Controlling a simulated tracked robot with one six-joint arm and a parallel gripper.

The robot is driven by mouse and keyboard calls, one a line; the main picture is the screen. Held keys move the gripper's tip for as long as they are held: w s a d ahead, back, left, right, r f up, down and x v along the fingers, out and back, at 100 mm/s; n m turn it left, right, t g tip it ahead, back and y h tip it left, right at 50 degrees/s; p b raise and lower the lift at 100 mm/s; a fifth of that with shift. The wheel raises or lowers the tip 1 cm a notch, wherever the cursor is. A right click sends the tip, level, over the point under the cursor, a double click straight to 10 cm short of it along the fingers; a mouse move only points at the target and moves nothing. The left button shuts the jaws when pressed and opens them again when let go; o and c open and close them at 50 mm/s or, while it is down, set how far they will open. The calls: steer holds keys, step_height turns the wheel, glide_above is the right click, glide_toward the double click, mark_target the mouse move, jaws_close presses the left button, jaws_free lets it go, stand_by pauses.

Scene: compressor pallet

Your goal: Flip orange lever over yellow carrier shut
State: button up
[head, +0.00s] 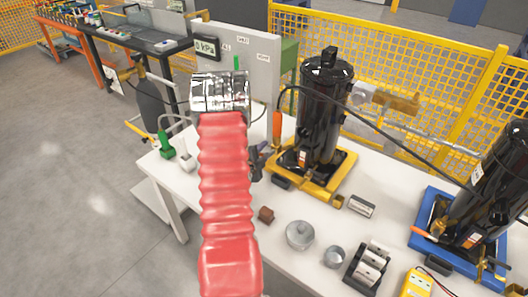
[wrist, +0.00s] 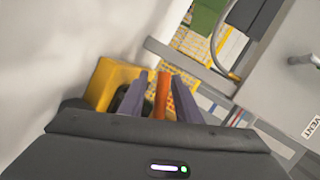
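The yellow carrier (head: 343,170) sits on the white table and holds a black compressor (head: 322,110). Its orange lever (head: 277,128) stands upright at the carrier's left side. My gripper (head: 262,150) is just left of the lever, partly hidden behind my red-sleeved arm. In the wrist view, the orange lever (wrist: 161,98) stands between the two grey-purple fingers of my gripper (wrist: 160,92). The fingers are apart, with a gap to the lever at least on the left. The yellow carrier (wrist: 103,85) shows behind the left finger.
A blue carrier (head: 423,241) with another black compressor (head: 496,185) stands at the right. A black hose (head: 385,132) arches between the compressors. A grey panel (head: 255,75) stands behind the table. Metal parts, including a round knobbed one (head: 300,236), and a yellow meter (head: 416,284) lie in front.

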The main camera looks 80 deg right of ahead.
jaws_close()
stand_by(0.4)
stand_by(0.4)
